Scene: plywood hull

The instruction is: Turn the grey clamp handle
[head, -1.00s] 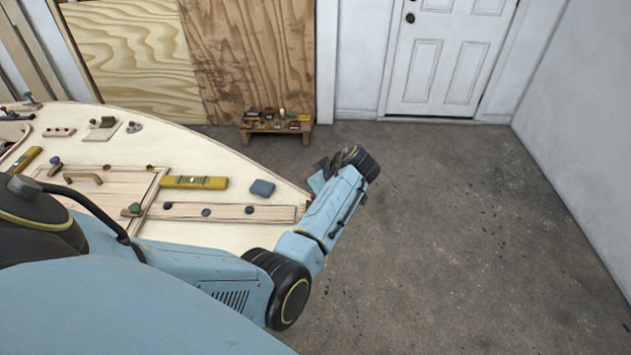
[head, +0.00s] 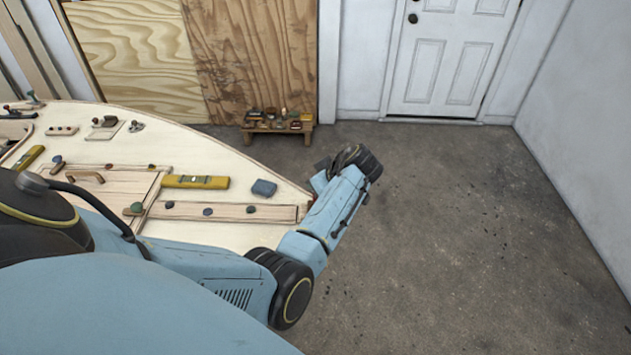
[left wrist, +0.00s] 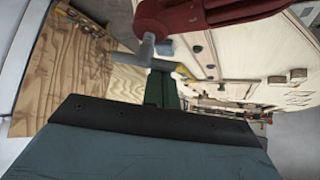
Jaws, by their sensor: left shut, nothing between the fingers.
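The grey clamp handle (left wrist: 144,50) is a T-shaped bar at the top of the left wrist view. It joins the body of a red clamp (left wrist: 205,14), which sits by the edge of the plywood hull. My left gripper shows in the left wrist view as dark green fingers (left wrist: 162,88), shut and empty, pointing toward the handle. Whether they touch it I cannot tell. In the head view my left arm reaches right to the hull's pointed end, where its hand (head: 322,172) hides most of the clamp. My right gripper is not in view.
The plywood hull (head: 230,170) carries a yellow level (head: 195,182), a blue-grey block (head: 264,188) and a plank with several dark knobs (head: 230,211). A low wooden bench (head: 277,128) with small items stands by the wall. The concrete floor (head: 450,230) at right is clear.

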